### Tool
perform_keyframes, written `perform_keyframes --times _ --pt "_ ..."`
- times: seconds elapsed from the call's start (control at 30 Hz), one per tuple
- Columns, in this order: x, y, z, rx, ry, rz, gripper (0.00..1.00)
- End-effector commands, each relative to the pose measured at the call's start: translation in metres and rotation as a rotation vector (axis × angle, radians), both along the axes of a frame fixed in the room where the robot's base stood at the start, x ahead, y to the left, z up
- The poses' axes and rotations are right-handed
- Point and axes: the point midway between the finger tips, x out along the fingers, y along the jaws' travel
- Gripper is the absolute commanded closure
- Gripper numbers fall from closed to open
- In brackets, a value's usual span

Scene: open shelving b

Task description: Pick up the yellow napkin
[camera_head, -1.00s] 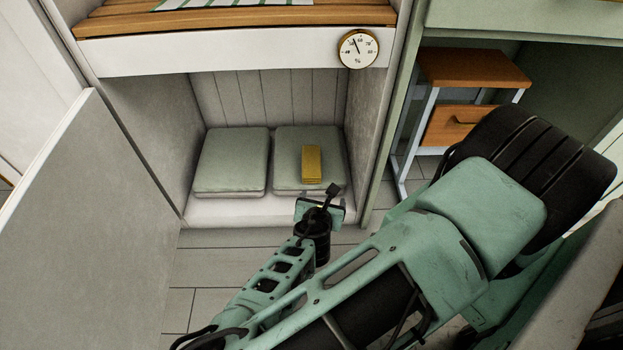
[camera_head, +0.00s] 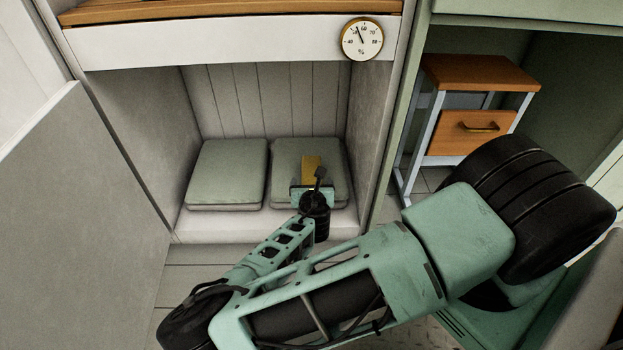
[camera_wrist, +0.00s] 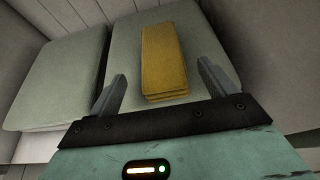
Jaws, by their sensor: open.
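The yellow napkin (camera_head: 311,166) is a folded, layered oblong lying on the right grey-green cushion (camera_head: 281,151). In the wrist view the napkin (camera_wrist: 163,62) lies lengthwise ahead of my gripper (camera_wrist: 161,88), between the lines of its two fingers. The fingers are wide apart and nothing is held. In the head view my gripper (camera_head: 312,188) is at the front of the right cushion and hides the near end of the napkin. I cannot tell how high the fingers are above the cushion.
The cushions sit in a low open compartment with side walls and a white front ledge (camera_head: 240,225). A second cushion (camera_head: 229,170) lies to the left. A white board with a dial (camera_head: 361,39) spans above. A wooden drawer unit (camera_head: 470,130) stands at right.

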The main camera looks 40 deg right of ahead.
Motion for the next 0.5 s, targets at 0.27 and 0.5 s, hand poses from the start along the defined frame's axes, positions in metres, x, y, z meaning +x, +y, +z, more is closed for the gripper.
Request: perform_keyframes --times 0.27,0.5 --pt "0.013 -0.011 -0.012 0.001 -0.001 -0.004 0.16" --pt "0.037 -0.028 -0.026 0.002 -0.002 -0.003 0.16"
